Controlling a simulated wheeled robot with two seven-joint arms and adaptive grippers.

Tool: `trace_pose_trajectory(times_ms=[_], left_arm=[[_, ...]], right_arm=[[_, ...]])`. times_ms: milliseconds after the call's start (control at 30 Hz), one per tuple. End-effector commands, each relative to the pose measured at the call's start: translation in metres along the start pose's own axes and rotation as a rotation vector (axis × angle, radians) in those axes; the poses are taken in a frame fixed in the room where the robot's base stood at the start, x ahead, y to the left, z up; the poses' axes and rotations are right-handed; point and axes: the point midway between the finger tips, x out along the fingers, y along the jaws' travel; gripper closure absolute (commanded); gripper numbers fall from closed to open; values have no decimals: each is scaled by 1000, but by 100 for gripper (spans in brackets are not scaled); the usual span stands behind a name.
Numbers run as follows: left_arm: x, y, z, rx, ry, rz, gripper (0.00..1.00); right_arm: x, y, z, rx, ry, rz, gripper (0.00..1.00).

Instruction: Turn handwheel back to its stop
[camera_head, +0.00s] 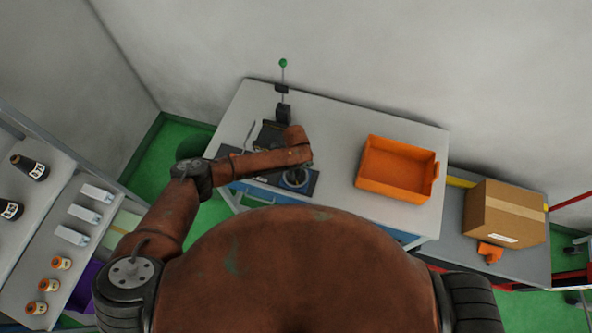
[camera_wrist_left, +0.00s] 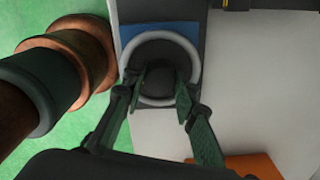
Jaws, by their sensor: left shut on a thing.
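The handwheel (camera_head: 296,182) sits on a dark machine base near the front left of the light-topped workbench. In the left wrist view it shows as a pale grey ring (camera_wrist_left: 194,66) around a dark round hub (camera_wrist_left: 157,86). My left gripper (camera_wrist_left: 161,90) is over the wheel, with one green-padded finger on each side of the hub, shut on it. In the head view my brown left wrist hides most of this gripper and part of the wheel. The wheel's turn angle and its stop cannot be made out. My right gripper is not in view.
An orange bin (camera_head: 392,190) stands to the right on the bench. A thin post with a green ball (camera_head: 283,63) rises at the back. A cardboard box (camera_head: 505,212) is on the grey surface further right. Shelves with bottles and small boxes (camera_head: 72,236) are at left.

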Motion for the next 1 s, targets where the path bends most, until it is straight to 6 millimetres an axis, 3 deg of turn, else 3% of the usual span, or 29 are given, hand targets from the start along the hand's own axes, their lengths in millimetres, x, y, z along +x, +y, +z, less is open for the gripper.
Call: trace_pose_trajectory(times_ms=[1000], left_arm=[[-2,0,0,-910,0,0,98]], right_arm=[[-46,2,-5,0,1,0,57]])
